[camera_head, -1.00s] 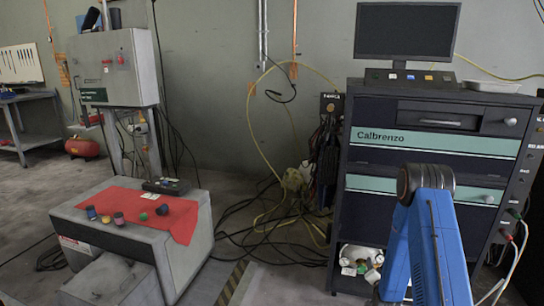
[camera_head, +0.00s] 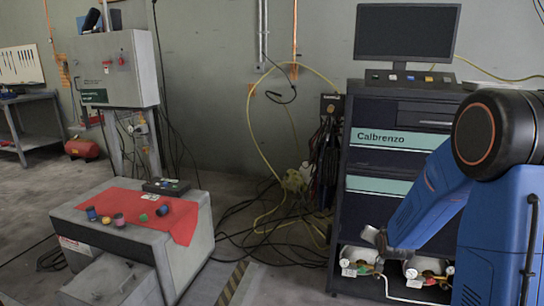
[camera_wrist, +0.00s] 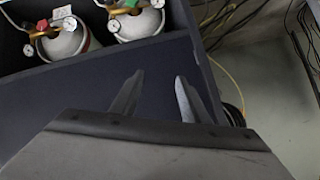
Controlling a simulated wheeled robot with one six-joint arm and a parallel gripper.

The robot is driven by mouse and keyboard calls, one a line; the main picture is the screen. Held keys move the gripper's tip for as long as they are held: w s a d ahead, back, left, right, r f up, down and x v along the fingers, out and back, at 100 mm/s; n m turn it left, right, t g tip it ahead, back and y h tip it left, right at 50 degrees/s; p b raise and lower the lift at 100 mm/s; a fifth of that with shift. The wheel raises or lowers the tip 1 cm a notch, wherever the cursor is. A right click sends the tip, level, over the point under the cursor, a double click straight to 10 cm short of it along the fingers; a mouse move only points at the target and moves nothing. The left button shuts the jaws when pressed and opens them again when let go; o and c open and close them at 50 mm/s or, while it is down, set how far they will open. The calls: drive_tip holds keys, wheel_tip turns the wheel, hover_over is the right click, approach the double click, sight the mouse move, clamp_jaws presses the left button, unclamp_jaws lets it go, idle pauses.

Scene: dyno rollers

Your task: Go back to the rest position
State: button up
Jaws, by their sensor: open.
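My gripper (camera_wrist: 158,95) shows in the wrist view with its two dark fingers apart and nothing between them. It is over the dark front of the Calbrenzo cabinet, beside the open bay with two gas cylinders. In the head view my blue arm is folded in front of the cabinet's right side, and its slim lower part ends near the cylinders. The fingers themselves cannot be made out there.
The dark Calbrenzo cabinet (camera_head: 385,160) bears a monitor (camera_head: 407,31). White cylinders (camera_head: 360,262) sit in its lower bay. At left a red cloth (camera_head: 125,200) with several small coloured objects covers a grey block (camera_head: 190,255). Cables (camera_head: 265,225) lie on the floor between.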

drive_tip(key=s+a+r+n+g, duration=0.1)
drive_tip(key=s+a+r+n, duration=0.15)
drive_tip(key=s+r, duration=0.6)
drive_tip(key=s+a+r+n+g, duration=0.1)
drive_tip(key=s+a+r, duration=0.1)
drive_tip(key=s, duration=1)
drive_tip(key=s+a+r+n+g+y, duration=0.1)
drive_tip(key=s+a+r+g, duration=0.1)
drive_tip(key=s, duration=1)
drive_tip(key=s+a+r+n+g, duration=0.2)
drive_tip(key=s+a+r, duration=0.1)
drive_tip(key=s, duration=0.9)
drive_tip(key=shift+r+y, duration=0.3)
drive_tip(key=shift+r, duration=0.2)
drive_tip(key=shift+s, duration=0.1)
